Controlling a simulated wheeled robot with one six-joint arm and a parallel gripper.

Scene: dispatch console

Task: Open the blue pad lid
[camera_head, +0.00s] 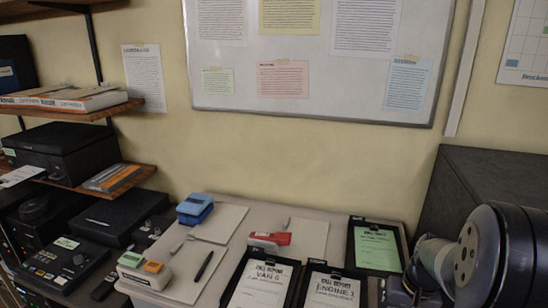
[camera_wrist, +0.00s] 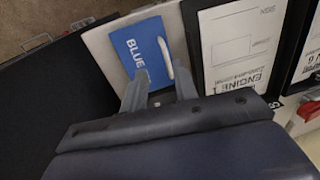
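The blue pad (camera_wrist: 135,48) lies flat on a pale surface in the wrist view, with BLUE printed on its blue top and a curved white bar at its right side. Its lid looks shut. My gripper (camera_wrist: 160,88) shows its two fingers apart in the wrist view, with nothing seen between them. The fingertips appear over the pad's near edge; I cannot tell whether they touch it. In the head view my arm stands at the lower right. The fingertips and the blue pad cannot be made out there.
An ENGINE clipboard (camera_wrist: 238,45) lies beside the pad. A dark cabinet (camera_head: 490,190) stands at right.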

